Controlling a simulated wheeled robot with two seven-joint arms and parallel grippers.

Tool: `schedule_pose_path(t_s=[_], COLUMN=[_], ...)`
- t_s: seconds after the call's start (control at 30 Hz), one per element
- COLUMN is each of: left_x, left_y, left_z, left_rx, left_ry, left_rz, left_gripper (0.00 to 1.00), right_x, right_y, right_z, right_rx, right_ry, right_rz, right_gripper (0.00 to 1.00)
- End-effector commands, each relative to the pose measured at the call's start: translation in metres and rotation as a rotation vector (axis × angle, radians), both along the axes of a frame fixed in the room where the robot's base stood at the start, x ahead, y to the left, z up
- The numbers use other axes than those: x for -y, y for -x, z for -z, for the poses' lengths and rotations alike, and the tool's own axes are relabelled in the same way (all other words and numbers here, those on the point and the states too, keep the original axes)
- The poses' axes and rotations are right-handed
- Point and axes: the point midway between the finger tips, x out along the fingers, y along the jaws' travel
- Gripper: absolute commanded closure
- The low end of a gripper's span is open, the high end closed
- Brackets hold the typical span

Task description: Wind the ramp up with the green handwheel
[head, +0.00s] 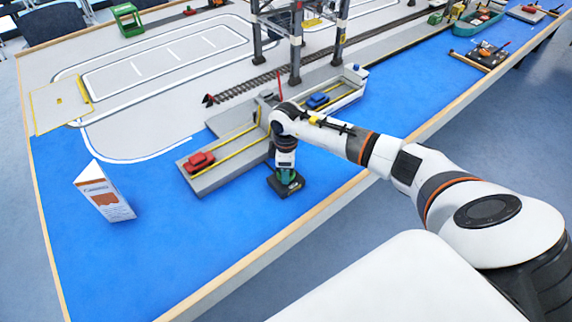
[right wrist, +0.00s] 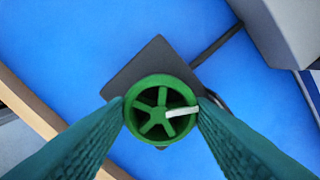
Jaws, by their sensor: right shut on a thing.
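The green handwheel (right wrist: 140,128) shows in the right wrist view as a spoked wheel with one pale spoke mark, on a dark square base (right wrist: 150,60). My right gripper (right wrist: 160,110) is shut on its rim, one finger on each side. In the head view my right gripper (head: 287,176) points straight down over the dark base (head: 277,186), and hides most of the wheel. The grey ramp deck (head: 226,165) with yellow lines lies behind and left of it, low near the blue surface; its exact tilt is hard to tell. My left gripper is out of view.
A red car (head: 199,161) is on the left deck, and a blue car (head: 317,101) on the deck to the right. Gantry legs (head: 295,50) stand behind. The blue front area is clear.

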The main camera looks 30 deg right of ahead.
Motion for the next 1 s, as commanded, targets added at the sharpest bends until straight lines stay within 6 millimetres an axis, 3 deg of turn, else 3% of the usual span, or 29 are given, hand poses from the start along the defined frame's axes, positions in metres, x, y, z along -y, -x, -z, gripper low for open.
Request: schedule_pose_path(t_s=[0.3, 0.9, 0.93, 1.0], left_x=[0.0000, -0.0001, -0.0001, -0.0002], left_y=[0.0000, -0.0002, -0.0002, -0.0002], left_z=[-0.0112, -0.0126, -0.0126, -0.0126], left_rx=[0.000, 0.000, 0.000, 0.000], left_ry=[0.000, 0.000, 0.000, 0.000], left_rz=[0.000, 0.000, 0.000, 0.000], left_gripper=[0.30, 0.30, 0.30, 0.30], right_x=[0.0008, 0.0011, 0.0011, 0.0010], right_y=[-0.0007, -0.0008, -0.0008, -0.0008], right_z=[-0.0020, -0.0009, -0.0009, -0.0009], right_rx=[0.001, 0.002, 0.002, 0.002], right_ry=[0.001, 0.002, 0.002, 0.002], right_rz=[0.143, 0.180, 0.180, 0.179], right_gripper=[0.75, 0.75, 0.47, 0.36])
